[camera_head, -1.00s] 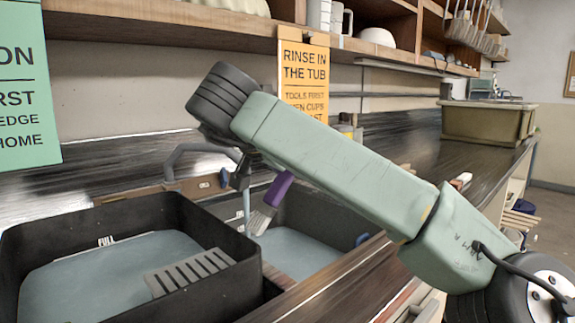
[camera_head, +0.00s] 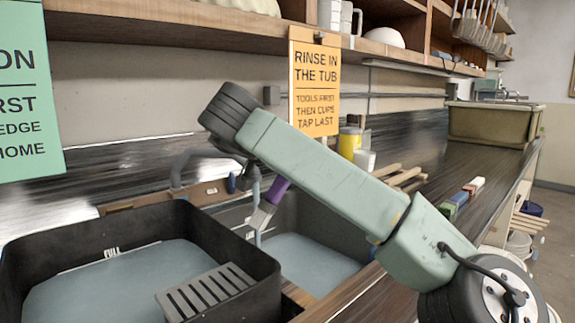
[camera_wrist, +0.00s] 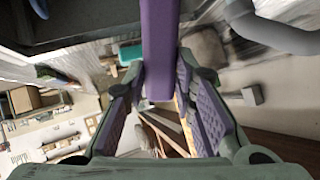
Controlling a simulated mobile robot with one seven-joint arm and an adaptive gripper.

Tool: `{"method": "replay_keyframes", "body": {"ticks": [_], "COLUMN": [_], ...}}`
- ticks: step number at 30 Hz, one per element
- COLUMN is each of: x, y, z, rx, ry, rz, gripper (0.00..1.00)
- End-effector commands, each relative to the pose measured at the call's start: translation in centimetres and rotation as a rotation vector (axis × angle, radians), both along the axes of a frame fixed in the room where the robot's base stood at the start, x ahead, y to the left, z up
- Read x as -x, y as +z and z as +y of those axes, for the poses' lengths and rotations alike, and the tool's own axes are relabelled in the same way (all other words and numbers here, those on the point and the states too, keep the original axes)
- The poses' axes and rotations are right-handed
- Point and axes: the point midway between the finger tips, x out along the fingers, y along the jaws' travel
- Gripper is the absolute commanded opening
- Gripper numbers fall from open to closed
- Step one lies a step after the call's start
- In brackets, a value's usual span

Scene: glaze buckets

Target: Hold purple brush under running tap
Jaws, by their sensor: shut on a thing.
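The purple brush (camera_head: 277,189) hangs tilted from my gripper (camera_head: 256,178), pale bristles down, above the right tub (camera_head: 345,238). In the wrist view, its purple handle (camera_wrist: 158,48) lies between the fingers of my gripper (camera_wrist: 160,105), which is shut on it. The grey curved tap (camera_head: 178,172) stands behind my gripper, its spout end hidden. A grey pipe, probably the tap, shows at the wrist view's upper right (camera_wrist: 270,32). A thin pale-blue vertical streak (camera_head: 257,238), seemingly water, shows at the bristles; I cannot tell whether it touches them.
A black tub (camera_head: 272,275) with water and a grey slatted rack (camera_head: 207,291) stands at the left front. The orange sign (camera_head: 316,85) hangs behind.

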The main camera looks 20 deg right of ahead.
Motion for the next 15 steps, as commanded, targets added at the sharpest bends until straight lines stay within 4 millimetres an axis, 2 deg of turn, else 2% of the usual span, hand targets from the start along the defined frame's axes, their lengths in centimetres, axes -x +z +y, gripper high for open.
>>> {"method": "replay_keyframes", "body": {"ticks": [15], "x": [-4.9], "y": [-0.9], "z": [-1.4], "rx": [-0.002], "ry": [0.001], "rz": [0.001], "gripper": [0.00]}}
